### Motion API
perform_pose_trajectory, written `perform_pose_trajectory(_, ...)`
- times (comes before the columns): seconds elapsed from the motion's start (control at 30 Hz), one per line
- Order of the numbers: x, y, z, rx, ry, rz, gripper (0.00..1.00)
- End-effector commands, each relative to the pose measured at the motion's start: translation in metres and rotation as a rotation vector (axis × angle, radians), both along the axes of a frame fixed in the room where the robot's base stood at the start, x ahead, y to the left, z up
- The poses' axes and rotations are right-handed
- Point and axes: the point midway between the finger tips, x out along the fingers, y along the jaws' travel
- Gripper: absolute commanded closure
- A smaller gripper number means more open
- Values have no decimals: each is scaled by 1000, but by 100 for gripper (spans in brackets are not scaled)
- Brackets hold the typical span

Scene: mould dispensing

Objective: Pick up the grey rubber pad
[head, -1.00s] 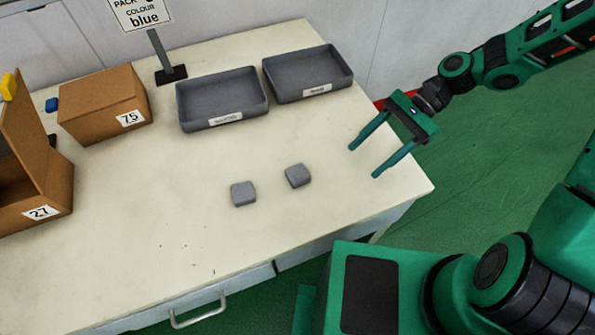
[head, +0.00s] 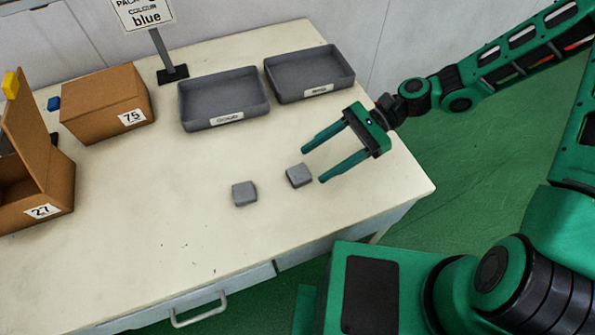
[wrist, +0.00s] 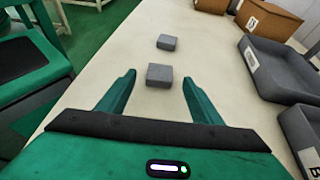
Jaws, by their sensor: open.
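Two small grey blocks lie apart on the cream table; both look alike, and I cannot tell which is the rubber pad. The right grey block (head: 299,175) is nearest my gripper (head: 312,166); the left grey block (head: 244,193) lies to its left. My gripper is open and empty, its fingers pointing left, close to the right block. In the wrist view the nearer block (wrist: 160,75) shows just beyond and between the fingertips of my gripper (wrist: 160,80). The farther block (wrist: 167,42) lies behind it.
Two grey trays, the left one (head: 186,119) and the right one (head: 341,82), stand at the back. Box 75 (head: 100,107), open box 27 (head: 55,190) and a sign (head: 141,14) reading "blue" are at the left and back. The table front is clear.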

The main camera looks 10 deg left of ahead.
Motion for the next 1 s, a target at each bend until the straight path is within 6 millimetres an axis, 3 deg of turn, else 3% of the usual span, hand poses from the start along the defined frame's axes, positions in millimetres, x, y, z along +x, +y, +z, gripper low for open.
perform_pose_trajectory(0.3, -23, 31, -16, 1, 1, 3, 40)
perform_pose_trajectory(0.63, -26, 36, -19, 0, 0, 1, 40)
perform_pose_trajectory(0.83, -26, 35, -18, 0, 0, 1, 85)
perform_pose_trajectory(1.0, -26, 35, -18, 0, 0, 1, 85)
